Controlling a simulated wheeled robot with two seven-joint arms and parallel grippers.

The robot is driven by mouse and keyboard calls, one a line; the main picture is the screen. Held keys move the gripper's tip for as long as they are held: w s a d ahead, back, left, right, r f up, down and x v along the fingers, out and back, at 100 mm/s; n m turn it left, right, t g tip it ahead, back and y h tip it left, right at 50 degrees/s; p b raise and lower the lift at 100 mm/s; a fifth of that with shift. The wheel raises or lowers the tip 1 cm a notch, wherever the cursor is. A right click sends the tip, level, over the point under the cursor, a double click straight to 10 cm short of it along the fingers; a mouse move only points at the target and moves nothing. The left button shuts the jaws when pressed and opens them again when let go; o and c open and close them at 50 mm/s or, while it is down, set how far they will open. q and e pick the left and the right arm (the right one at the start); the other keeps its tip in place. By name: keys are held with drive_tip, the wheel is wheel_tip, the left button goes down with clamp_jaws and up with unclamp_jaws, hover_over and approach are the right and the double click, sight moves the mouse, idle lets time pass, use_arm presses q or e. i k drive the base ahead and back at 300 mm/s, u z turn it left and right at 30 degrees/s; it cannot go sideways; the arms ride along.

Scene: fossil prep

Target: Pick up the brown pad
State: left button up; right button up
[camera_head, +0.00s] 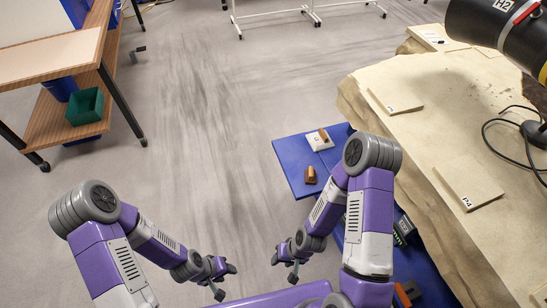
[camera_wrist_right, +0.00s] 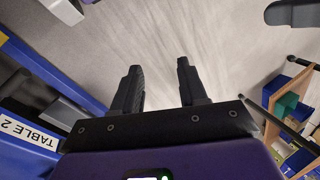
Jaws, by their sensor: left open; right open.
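Small brown blocks lie on the blue table (camera_head: 291,166) in the head view. One brown piece (camera_head: 310,175) lies on the bare blue top, and another (camera_head: 324,134) rests on a white labelled block (camera_head: 319,142). A further brown piece (camera_head: 402,295) shows at the bottom right, partly cut off by my arm. I cannot tell which is the brown pad. My left gripper (camera_head: 225,282) is open and empty over the floor. My right gripper (camera_head: 284,269) is open and empty, left of the blue table; its parted fingers show in the wrist view (camera_wrist_right: 157,68).
A large pale rock slab (camera_head: 440,135) with labelled flat plates (camera_head: 468,182) stands at the right, beside a black cylinder (camera_head: 490,25) and cable. A wooden shelf (camera_head: 50,50) with a green bin (camera_head: 84,106) stands at the left. The floor between is clear.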

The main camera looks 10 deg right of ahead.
sight(311, 174)
drive_tip(key=z, duration=0.05)
drive_tip(key=i, duration=1.2)
drive_tip(key=z, duration=0.5)
